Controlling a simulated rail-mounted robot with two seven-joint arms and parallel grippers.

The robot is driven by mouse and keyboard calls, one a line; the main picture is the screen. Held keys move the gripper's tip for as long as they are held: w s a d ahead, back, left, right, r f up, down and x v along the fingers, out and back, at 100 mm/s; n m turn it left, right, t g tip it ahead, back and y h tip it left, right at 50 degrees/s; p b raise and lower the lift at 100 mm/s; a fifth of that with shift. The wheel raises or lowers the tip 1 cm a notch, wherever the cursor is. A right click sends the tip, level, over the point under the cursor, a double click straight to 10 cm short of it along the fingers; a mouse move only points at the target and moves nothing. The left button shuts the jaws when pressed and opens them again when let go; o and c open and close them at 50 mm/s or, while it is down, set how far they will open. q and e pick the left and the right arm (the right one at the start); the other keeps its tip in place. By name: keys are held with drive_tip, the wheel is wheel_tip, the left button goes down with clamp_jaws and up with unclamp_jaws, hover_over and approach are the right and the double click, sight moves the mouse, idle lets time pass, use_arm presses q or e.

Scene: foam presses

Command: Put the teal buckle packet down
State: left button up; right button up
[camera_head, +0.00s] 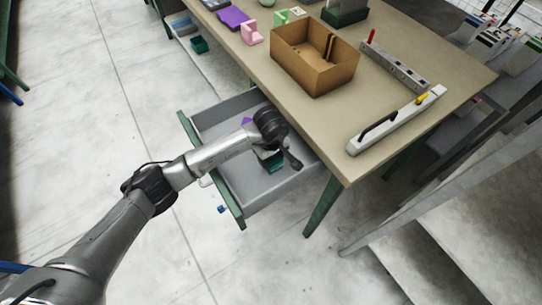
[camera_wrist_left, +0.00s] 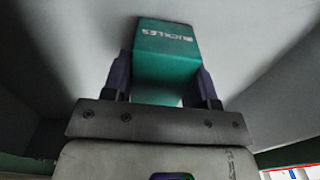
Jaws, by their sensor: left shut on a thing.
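The teal buckle packet (camera_wrist_left: 166,50), with BUCKLES printed on it, is between the two fingers of my left gripper (camera_wrist_left: 162,82) in the left wrist view. The gripper is shut on it. In the head view the packet (camera_head: 272,161) shows partly below my left wrist, inside the open grey drawer (camera_head: 257,200). My arm hides part of the packet and the drawer. The left wrist view shows grey surfaces around the packet; I cannot tell whether it touches the drawer floor. My right gripper is not in view.
A purple item (camera_head: 247,121) lies in the drawer, partly hidden by my arm. The tabletop (camera_head: 345,130) above carries a cardboard box (camera_head: 312,78), a grey-white bar tool (camera_head: 397,118) and several small packets. The front part of the drawer looks clear.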

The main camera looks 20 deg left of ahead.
use_arm(q)
drive_tip(key=shift+f, duration=0.15)
drive_tip(key=o, duration=1)
drive_tip(key=shift+r, duration=0.3)
wheel_tip(320, 180, up, 12)
drive_tip(key=p, duration=0.3)
drive_tip(key=shift+f, duration=0.15)
